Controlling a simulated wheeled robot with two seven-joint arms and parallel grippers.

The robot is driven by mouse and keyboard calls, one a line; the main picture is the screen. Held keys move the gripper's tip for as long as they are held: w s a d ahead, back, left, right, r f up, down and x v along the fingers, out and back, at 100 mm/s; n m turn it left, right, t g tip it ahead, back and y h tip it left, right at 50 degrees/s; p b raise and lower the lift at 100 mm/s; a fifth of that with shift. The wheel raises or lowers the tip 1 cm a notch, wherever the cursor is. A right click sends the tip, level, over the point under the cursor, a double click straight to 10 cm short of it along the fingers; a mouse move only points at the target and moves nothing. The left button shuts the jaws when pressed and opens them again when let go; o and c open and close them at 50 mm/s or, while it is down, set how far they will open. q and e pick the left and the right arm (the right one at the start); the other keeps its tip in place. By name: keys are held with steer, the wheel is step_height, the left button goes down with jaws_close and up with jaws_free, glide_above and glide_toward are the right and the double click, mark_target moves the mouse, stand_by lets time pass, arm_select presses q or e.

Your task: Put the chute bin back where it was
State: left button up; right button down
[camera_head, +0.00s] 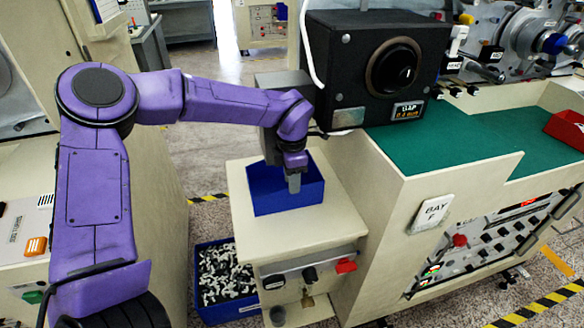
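A blue bin (270,203) stands upright on the cream cabinet top, in front of the black gauge box. My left gripper (293,184) comes down from above at this bin, its grey fingers pointing downward by the bin's near side. The fingers overlap the bin in the picture; I cannot tell if they grip its wall. The arm and gripper hide part of the bin's inside. A second blue bin (216,311), full of black and white small parts, sits on the floor left of the cabinet. Neither bin is labelled as the chute bin. My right gripper is not in view.
The cream cabinet (290,235) has knobs and a red handle on its front. The black gauge box (372,65) stands close behind the bin. A green worktop (450,130) with a red tray (567,130) lies to the right. The cabinet's front top is clear.

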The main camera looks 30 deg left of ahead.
arm_select(q)
step_height(320, 180, up, 7)
steer(key=shift+f, duration=0.2)
stand_by(0.4)
